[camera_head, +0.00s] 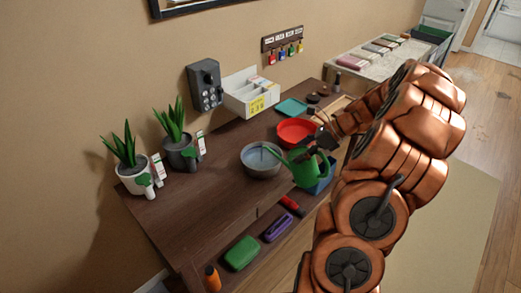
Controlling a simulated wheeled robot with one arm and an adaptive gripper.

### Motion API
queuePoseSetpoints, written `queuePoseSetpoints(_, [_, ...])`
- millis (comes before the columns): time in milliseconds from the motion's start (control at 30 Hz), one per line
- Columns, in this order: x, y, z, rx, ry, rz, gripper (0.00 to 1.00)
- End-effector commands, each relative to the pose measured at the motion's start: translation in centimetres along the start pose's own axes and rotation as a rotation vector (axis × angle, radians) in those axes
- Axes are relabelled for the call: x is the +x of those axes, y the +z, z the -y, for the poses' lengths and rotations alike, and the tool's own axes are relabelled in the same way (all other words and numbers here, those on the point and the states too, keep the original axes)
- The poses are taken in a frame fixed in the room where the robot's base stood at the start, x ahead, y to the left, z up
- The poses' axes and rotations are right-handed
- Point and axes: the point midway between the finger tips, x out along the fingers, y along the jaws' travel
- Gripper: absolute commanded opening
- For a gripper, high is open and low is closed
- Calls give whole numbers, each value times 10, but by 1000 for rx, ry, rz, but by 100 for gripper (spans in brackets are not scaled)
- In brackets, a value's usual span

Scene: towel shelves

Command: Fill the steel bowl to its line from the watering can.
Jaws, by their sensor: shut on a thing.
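The steel bowl (261,172) stands on the dark wooden shelf top, left of my gripper; its fill line and water level are too small to make out. The green watering can (305,173) is just right of the bowl, its spout pointing left over the bowl's right rim. My gripper (318,146) is shut on the watering can at its upper part. The exact grip and the gap beneath the can are partly hidden by my gripper and arm.
A red dish (297,131) lies behind the can, and a blue box (321,178) stands beside it. Two potted plants (131,172) (180,149) are at the left. A white box (250,92) stands by the wall. The shelf top left of the bowl is clear.

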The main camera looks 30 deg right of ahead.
Motion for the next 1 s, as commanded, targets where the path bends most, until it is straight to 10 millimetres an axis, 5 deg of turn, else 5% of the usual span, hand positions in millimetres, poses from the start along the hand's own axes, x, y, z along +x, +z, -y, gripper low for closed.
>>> queuePoseSetpoints(867, [0,-5,2,-2,0,14,19])
queuePoseSetpoints(1000, [7,-18,2,-21,-10,67,19])
